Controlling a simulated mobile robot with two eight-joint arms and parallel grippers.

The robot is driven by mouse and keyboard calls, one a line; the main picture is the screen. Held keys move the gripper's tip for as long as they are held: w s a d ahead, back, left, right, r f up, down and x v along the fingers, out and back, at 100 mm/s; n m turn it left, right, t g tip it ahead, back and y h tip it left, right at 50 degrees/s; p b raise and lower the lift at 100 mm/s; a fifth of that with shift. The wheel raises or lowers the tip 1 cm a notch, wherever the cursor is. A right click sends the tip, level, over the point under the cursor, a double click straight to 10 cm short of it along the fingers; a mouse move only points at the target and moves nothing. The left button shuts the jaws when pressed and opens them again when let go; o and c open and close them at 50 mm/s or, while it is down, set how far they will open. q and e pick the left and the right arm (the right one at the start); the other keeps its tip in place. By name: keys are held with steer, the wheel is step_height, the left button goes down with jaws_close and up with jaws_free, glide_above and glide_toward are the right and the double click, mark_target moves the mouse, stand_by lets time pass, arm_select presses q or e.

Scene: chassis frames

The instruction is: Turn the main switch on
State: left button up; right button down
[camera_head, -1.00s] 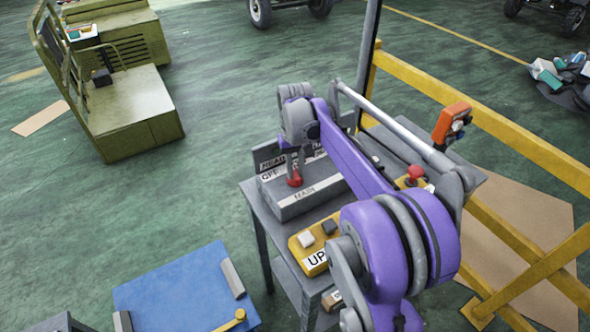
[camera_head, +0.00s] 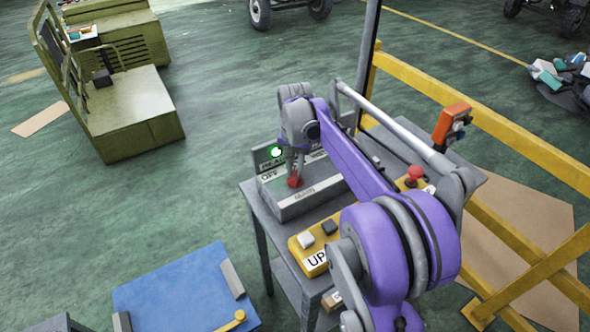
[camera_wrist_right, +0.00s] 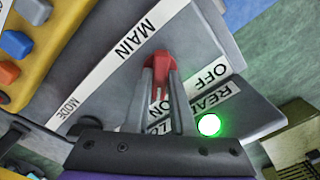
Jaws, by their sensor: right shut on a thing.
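The main switch is a grey box (camera_head: 310,201) labelled MAIN, on a grey stand. Its red handle (camera_head: 295,182) also shows in the right wrist view (camera_wrist_right: 160,64). My right gripper (camera_head: 296,170) is shut on this handle, with its two fingers (camera_wrist_right: 163,82) on either side of it. OFF and ON labels show beside the fingers, the ON label partly covered. A green lamp (camera_head: 277,152) by the READY label is lit, and it glows in the right wrist view (camera_wrist_right: 209,125). My left gripper is not in view.
A yellow box (camera_head: 314,243) with UP buttons stands in front of the switch. A red button (camera_head: 415,173) and an orange hand control (camera_head: 452,122) are to the right, near the yellow railing (camera_head: 480,108). A blue platform (camera_head: 180,290) lies at lower left.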

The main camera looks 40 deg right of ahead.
mark_target(295, 172)
steer(key=c, duration=0.8)
jaws_free()
steer(key=shift+o, duration=0.2)
step_height(295, 172, up, 11)
steer(key=shift+p, duration=0.35)
steer(key=s+a+f+n+t, duration=0.5)
steer(key=s+a+f+n, duration=0.5)
steer(key=s+a+f, duration=0.6)
steer(key=s+a, duration=0.2)
steer(key=a, duration=0.1)
steer(key=shift+s+a+f+t, duration=0.3)
steer(key=shift+a+t, duration=0.1)
